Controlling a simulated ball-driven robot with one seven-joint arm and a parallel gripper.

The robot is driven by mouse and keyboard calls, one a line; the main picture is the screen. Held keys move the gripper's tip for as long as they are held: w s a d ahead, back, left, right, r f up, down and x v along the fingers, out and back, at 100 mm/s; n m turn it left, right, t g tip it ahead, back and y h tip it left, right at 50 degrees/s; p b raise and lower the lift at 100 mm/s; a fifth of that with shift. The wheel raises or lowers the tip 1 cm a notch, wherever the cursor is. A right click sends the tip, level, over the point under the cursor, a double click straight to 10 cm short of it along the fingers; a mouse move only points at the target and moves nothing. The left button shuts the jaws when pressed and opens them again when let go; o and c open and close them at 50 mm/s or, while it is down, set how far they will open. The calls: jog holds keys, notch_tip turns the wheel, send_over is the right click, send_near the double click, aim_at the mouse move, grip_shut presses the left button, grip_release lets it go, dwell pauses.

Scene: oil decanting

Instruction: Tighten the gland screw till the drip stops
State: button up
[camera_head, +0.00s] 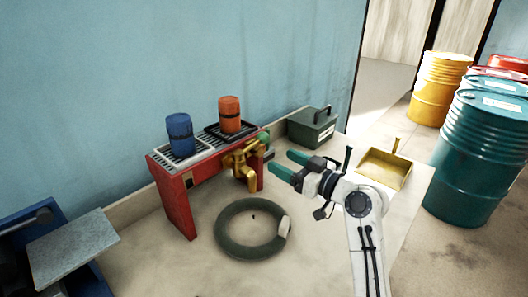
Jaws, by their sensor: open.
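A brass tap (244,161) sticks out at the front right of the red stand (175,196), with a green part (264,137) behind it. The gland screw is too small to make out, and I cannot tell whether a drip falls. My gripper (281,164) is open and empty, its two green fingers pointing left toward the tap. The fingertips are close to the tap's right side; in this view they look apart from it.
A blue can (180,133) and an orange can (229,114) stand on the red stand. A dark ring (232,244) lies below. A green toolbox (313,128) and a yellow dustpan (385,168) sit farther back. Several drums (474,155) stand at right.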

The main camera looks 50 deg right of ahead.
aim_at(262, 151)
jog(key=w+p, duration=0.1)
jog(key=w, duration=0.6)
jog(key=shift+w+a, duration=0.1)
jog(key=shift+w, duration=0.1)
